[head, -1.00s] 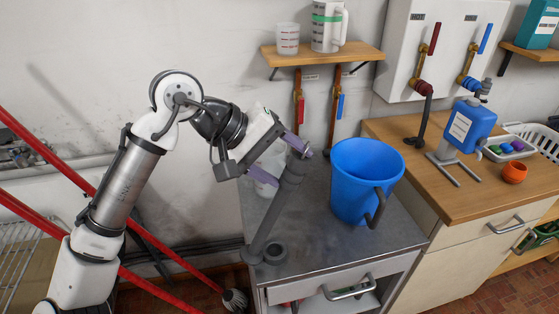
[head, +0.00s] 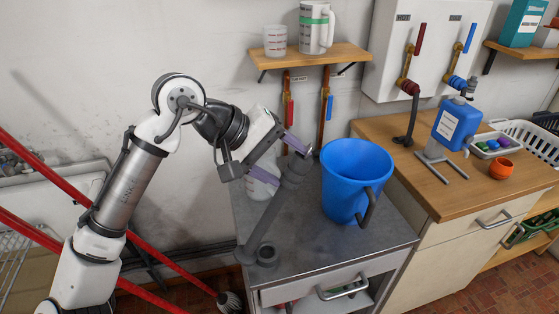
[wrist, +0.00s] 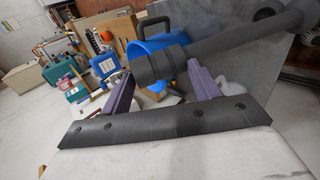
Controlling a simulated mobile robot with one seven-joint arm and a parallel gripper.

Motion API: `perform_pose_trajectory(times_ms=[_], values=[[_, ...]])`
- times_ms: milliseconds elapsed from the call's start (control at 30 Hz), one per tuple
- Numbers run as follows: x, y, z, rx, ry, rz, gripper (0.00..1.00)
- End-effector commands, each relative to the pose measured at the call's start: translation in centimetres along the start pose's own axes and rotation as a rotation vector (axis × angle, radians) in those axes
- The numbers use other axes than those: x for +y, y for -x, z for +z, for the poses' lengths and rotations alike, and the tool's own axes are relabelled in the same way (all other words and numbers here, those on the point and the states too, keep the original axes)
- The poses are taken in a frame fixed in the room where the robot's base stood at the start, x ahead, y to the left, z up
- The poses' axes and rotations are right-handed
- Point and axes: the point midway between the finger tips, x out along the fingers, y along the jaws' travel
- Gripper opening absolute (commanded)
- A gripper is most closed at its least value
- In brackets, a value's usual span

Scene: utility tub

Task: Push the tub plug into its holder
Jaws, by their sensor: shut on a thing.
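The tub plug (head: 268,217) is a long dark grey pipe with a thicker ringed collar at its upper end. My gripper (head: 294,166) is shut on that collar with its purple fingers. The pipe is tilted, leaning right at the top, with its lower end down near the front left of the metal bench top. A short grey ring (head: 267,254), which looks like the holder, stands there just right of the lower end. I cannot tell whether they touch. In the wrist view the collar (wrist: 160,64) lies between the fingers and the pipe runs to the upper right.
A blue bucket (head: 350,180) stands on the metal bench (head: 310,240) right of the plug. A translucent container (head: 260,184) is behind my gripper, partly hidden. A wooden shelf (head: 310,58) with two jugs hangs above. A wooden counter (head: 420,160) is at the right.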

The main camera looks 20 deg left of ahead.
Motion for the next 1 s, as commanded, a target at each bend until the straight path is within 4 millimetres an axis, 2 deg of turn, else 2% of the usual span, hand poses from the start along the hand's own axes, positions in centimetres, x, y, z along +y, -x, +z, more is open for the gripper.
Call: perform_pose_trajectory(times_ms=[1000], values=[[1.3,-1.3,-0.2,0.001,-0.001,0.002,0.32]])
